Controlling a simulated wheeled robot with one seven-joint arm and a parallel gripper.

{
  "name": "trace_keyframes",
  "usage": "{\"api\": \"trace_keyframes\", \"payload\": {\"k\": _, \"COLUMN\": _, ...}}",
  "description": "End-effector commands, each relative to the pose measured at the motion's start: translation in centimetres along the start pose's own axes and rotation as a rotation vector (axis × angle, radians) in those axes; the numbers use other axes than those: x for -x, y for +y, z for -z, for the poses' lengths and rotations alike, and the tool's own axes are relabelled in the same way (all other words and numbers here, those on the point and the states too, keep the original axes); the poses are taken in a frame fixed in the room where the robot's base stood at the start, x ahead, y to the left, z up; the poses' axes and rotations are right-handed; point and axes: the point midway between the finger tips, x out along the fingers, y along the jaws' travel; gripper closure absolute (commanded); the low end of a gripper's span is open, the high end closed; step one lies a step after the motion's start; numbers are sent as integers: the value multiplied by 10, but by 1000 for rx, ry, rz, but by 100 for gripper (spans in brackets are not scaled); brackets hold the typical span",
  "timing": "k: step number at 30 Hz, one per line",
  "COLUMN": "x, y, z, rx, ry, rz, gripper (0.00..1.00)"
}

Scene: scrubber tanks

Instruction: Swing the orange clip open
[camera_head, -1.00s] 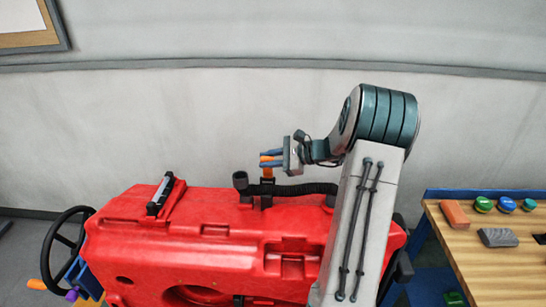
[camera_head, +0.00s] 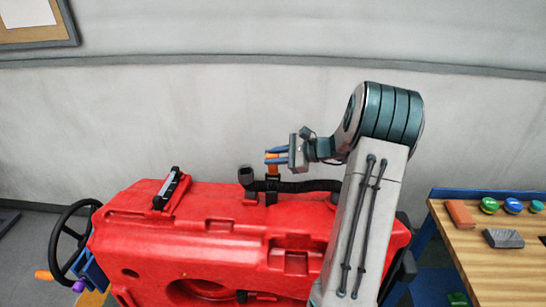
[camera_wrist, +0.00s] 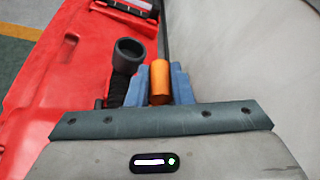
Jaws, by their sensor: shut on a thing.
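The orange clip (camera_head: 271,160) stands up on a dark holder at the black hose, on top of the red tank (camera_head: 220,222). My gripper (camera_head: 274,156) reaches in from the right with its blue fingers shut on the orange clip. In the wrist view the clip (camera_wrist: 160,80) shows as an orange block between the two blue fingers of my gripper (camera_wrist: 160,86). The clip's lower part is hidden there by the gripper body.
The black hose (camera_head: 300,187) runs along the tank top, its open end (camera_wrist: 130,52) left of the fingers. A black handle (camera_head: 168,188) lies left on the tank. A steering wheel (camera_head: 70,240) is further left. A wooden table (camera_head: 500,260) stands at right. A wall is behind.

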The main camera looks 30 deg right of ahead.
Motion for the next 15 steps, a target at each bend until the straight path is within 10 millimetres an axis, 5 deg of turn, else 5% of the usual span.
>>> {"api": "trace_keyframes", "payload": {"k": 7, "x": 0, "y": -4, "z": -5, "rx": 8, "ry": -7, "rz": 5, "gripper": 100}}
{"api": "trace_keyframes", "payload": {"k": 8, "x": -1, "y": -4, "z": -5, "rx": 8, "ry": -6, "rz": 5, "gripper": 72}}
{"api": "trace_keyframes", "payload": {"k": 9, "x": 0, "y": -4, "z": -4, "rx": 8, "ry": -6, "rz": 5, "gripper": 61}}
{"api": "trace_keyframes", "payload": {"k": 15, "x": 0, "y": -2, "z": -2, "rx": 4, "ry": -3, "rz": 3, "gripper": 59}}
